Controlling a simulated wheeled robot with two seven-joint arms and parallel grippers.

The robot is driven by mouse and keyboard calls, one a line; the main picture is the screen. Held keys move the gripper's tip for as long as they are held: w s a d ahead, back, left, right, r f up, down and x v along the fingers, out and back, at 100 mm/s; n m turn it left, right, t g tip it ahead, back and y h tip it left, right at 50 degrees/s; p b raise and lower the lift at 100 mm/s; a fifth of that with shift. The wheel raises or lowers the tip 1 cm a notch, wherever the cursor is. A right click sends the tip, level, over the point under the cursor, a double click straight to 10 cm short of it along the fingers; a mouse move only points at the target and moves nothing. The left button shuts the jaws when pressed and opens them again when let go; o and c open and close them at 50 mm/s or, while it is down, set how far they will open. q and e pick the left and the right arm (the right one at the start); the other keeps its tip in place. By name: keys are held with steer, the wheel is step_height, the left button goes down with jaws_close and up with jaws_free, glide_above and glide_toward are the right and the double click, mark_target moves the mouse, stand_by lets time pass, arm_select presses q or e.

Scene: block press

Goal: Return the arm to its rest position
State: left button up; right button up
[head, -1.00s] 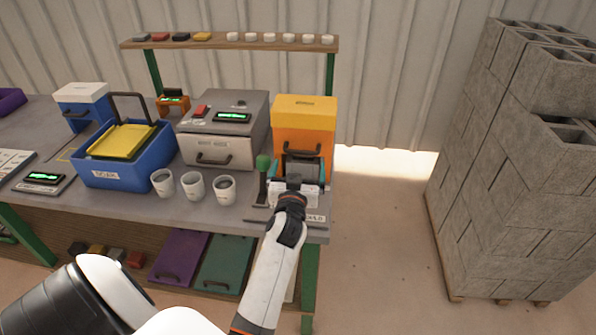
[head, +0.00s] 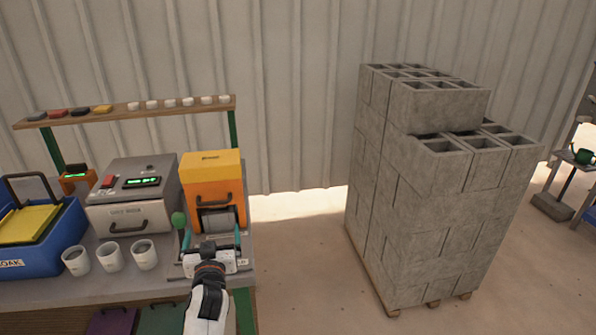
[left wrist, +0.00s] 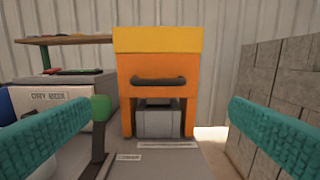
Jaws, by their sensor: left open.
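My left arm reaches up from the bottom of the head view, with my left gripper (head: 218,243) at the front of the orange press (head: 212,183) with the yellow top. In the left wrist view the two teal fingers of my left gripper (left wrist: 160,132) are wide apart with nothing between them. Beyond them stand the orange press (left wrist: 158,80) with its dark handle and a grey block (left wrist: 160,120) in its lower opening. A green-knobbed lever (left wrist: 99,108) stands close to the left finger. My right gripper is not in view.
A grey machine (head: 133,193) stands left of the press, with several white cups (head: 109,256) in front. A blue tub (head: 40,245) is at the far left. A shelf (head: 130,112) runs behind. Stacked concrete blocks (head: 430,200) stand at the right, with bare floor (head: 305,270) between.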

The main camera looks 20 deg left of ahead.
arm_select(q)
steer(key=s+d+f+m+g+h, duration=0.35)
steer(key=s+d, duration=0.25)
steer(key=s, duration=0.4)
steer(key=s+d+f+m+g+h, duration=0.25)
steer(key=s+d+f+g, duration=0.35)
steer(key=s, duration=0.4)
steer(key=s+d+f+m+g+h, duration=0.25)
steer(key=s+d, duration=0.45)
steer(key=s, duration=0.4)
step_height(320, 180, down, 26)
steer(key=g, duration=0.1)
steer(key=s+a+f+g, duration=0.1)
steer(key=s+a+f, duration=0.2)
steer(key=s+f, duration=1.4)
steer(key=shift+g, duration=0.3)
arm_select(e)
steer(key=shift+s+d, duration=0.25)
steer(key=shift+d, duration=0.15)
arm_select(q)
steer(key=shift+h, duration=0.25)
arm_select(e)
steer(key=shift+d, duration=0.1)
